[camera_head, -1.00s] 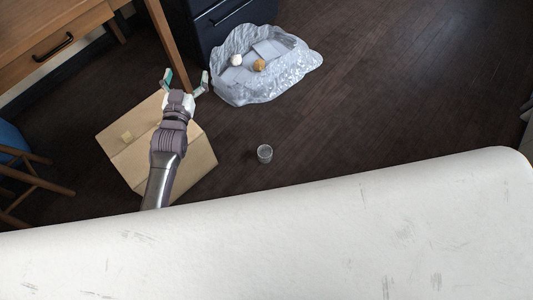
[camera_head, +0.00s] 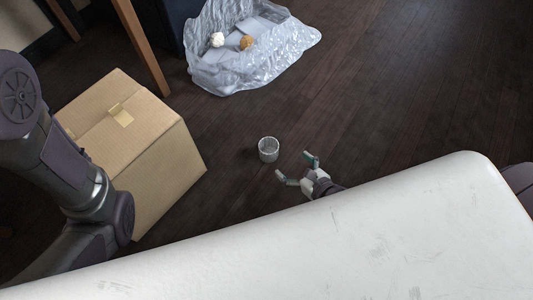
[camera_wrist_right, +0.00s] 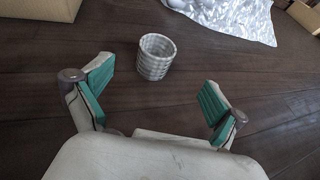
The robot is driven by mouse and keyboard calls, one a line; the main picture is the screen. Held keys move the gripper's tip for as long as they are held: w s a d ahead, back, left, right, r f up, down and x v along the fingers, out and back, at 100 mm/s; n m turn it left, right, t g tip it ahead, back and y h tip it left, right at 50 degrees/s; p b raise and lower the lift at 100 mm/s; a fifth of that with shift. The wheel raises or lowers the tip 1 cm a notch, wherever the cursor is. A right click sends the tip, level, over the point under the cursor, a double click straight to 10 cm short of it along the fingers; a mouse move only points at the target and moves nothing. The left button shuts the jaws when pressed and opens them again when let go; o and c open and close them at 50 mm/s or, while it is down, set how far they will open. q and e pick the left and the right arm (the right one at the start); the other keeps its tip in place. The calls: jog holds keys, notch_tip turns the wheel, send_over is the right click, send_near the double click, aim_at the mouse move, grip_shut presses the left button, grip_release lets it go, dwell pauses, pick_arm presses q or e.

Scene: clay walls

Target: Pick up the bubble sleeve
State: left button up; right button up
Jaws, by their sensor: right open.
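The bubble sleeve (camera_head: 268,150) is a small grey-white open cylinder with a bumpy surface, standing upright on the dark wooden floor. It also shows in the right wrist view (camera_wrist_right: 156,58), ahead of the fingers and nearer the left one. My right gripper (camera_head: 295,167) is open and empty, just below and to the right of the sleeve in the head view, apart from it. Its teal-padded fingers (camera_wrist_right: 152,97) are spread wide in the wrist view. A large part of my left arm shows at the left of the head view, but its gripper is not visible.
A closed cardboard box (camera_head: 158,150) stands left of the sleeve. A crumpled silvery plastic bag (camera_head: 225,78) with several items lies behind it. A wooden leg (camera_head: 140,45) is at the back left. Floor on the right is clear.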

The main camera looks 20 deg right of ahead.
jog(key=b, duration=0.3)
send_near(264, 142)
jog(key=shift+w+a, duration=0.2)
jog(key=shift+w, duration=0.75)
jog(key=w+f+b, duration=0.1)
jog(key=w+a+f+b, duration=0.1)
jog(key=w, duration=0.1)
jog(key=shift+w+a+f+b, duration=0.1)
jog(key=shift+a+f+b, duration=0.1)
jog(key=shift+f+b, duration=0.1)
jog(key=shift+w+a, duration=0.15)
jog(key=shift+w, duration=0.35)
jog(key=c, duration=0.8)
